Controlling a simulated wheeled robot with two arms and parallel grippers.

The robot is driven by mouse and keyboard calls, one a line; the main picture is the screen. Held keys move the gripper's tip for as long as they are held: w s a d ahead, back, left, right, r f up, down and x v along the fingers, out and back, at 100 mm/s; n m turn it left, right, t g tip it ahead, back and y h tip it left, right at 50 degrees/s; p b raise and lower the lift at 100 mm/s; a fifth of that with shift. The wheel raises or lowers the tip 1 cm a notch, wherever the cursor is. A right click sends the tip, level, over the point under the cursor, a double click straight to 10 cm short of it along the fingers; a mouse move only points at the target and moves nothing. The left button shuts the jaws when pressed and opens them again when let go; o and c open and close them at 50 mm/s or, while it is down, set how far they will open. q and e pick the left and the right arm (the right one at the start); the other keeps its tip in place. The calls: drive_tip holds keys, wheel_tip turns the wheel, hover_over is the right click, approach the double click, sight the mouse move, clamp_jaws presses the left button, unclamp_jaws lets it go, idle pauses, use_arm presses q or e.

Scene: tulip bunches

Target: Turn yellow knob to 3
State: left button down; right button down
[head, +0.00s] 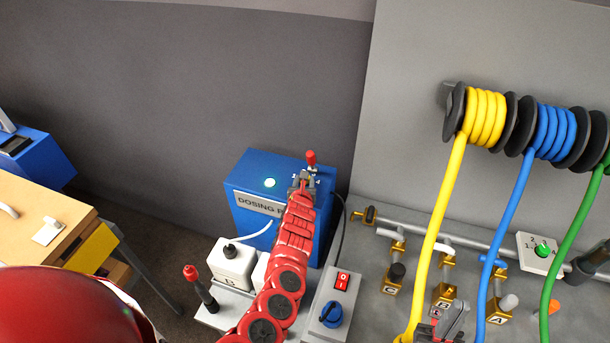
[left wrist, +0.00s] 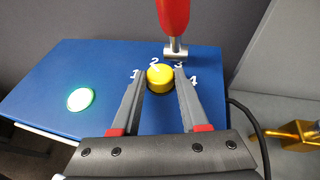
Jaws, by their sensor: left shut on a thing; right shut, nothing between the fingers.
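The yellow knob (left wrist: 160,78) sits on the blue dosing box (left wrist: 60,75), with the white digits 1 to 4 around its far side. My left gripper (left wrist: 160,88) is shut on the knob, one finger on each side. I cannot make out a pointer on the knob, so its setting is unclear. In the head view my left arm reaches over the blue box (head: 262,170), and the arm hides the knob. My right gripper (head: 452,318) is shut and empty at the bottom, near the yellow hose.
A red-handled lever (left wrist: 174,20) stands just behind the knob. A lit green-white button (head: 270,183) is on the box's top. Yellow (head: 450,220), blue (head: 513,220) and green (head: 575,230) hoses hang from reels at right. A red switch (head: 342,281) stands in front.

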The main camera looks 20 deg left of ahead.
use_arm(q)
drive_tip(key=shift+a+r+m+h+p, duration=0.1)
drive_tip(key=shift+m+h+p, duration=0.7)
drive_tip(key=shift+h+p, duration=0.15)
drive_tip(key=shift+a+m+h+p, duration=0.15)
drive_tip(key=shift+m+h+p, duration=0.2)
drive_tip(key=shift+m+h, duration=0.25)
drive_tip(key=shift+a+f+m+h, duration=0.1)
drive_tip(key=shift+f+m+h, duration=0.15)
drive_tip(key=shift+m+h, duration=0.25)
drive_tip(key=shift+a+m+h, duration=0.2)
drive_tip(key=shift+m+h, duration=0.2)
drive_tip(key=shift+h, duration=0.05)
drive_tip(key=shift+f+m+h, duration=0.1)
drive_tip(key=shift+m+h, duration=0.6)
drive_tip(key=shift+h, duration=0.3)
drive_tip(key=shift+a+f+m+g+h+b, duration=0.1)
drive_tip(key=shift+a+m+g+h+b, duration=0.25)
drive_tip(key=shift+m+h+b, duration=0.4)
drive_tip(key=m+g+h+b, duration=0.1)
drive_tip(key=b, duration=0.2)
drive_tip(key=m+g+h+b, duration=0.1)
drive_tip(key=m+h+b, duration=0.1)
drive_tip(key=b, duration=0.2)
drive_tip(key=shift+w+a+f, duration=0.15)
drive_tip(key=shift+w, duration=0.05)
drive_tip(key=shift+r+m+g+h+b, duration=0.3)
drive_tip(key=shift+m+g+h+b, duration=0.2)
drive_tip(key=shift+b, duration=0.2)
